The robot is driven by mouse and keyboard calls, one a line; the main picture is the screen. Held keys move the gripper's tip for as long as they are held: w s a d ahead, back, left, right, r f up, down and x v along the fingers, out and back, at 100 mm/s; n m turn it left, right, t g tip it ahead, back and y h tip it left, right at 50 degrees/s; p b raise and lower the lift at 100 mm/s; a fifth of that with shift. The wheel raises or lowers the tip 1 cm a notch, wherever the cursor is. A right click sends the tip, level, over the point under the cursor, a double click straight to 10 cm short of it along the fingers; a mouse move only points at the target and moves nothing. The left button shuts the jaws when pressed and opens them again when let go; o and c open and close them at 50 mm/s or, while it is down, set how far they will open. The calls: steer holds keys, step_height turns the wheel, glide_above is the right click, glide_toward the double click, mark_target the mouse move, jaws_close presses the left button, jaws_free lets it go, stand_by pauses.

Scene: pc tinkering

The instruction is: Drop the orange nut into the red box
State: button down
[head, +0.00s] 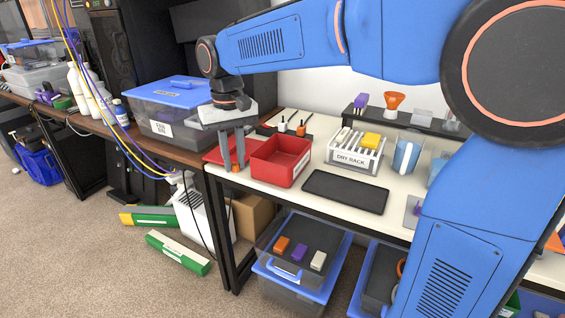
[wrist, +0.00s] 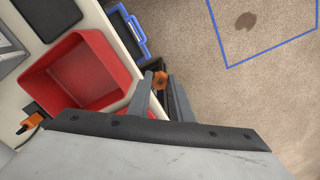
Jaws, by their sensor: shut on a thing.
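My gripper (head: 235,166) is shut on the small orange nut (wrist: 160,80), which sits between the fingertips in the wrist view. In the head view the nut shows only as a small orange spot at the fingertips. The red box (head: 283,160) is an open-topped bin on the white table, just right of my gripper in the head view. In the wrist view the box (wrist: 88,72) looks empty and lies left of the fingers. The nut appears outside the box, near the table's edge.
A flat red piece (head: 212,156) lies left of the fingers. A dark mat (head: 345,191) and a white drying rack (head: 355,158) stand right of the box. A blue-lidded bin (head: 168,110) is behind left. Lidded bins stand below the table (head: 225,177).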

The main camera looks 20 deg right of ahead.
step_height(320, 180, up, 8)
steer(key=f+m, duration=0.1)
steer(key=m, duration=1.8)
glide_above(280, 160)
steer(key=s, duration=0.5)
steer(key=shift+w+a+f, duration=0.1)
steer(key=shift+a+f, duration=0.05)
steer(key=shift+f, duration=1.75)
steer(key=shift+w+a+f, duration=0.1)
steer(key=shift+f, duration=1.75)
steer(key=shift+w+a+f, duration=0.1)
steer(key=shift+a+f, duration=0.05)
steer(key=shift+f, duration=1.75)
steer(key=c, duration=1.5)
jaws_free()
steer(key=shift+c, duration=0.2)
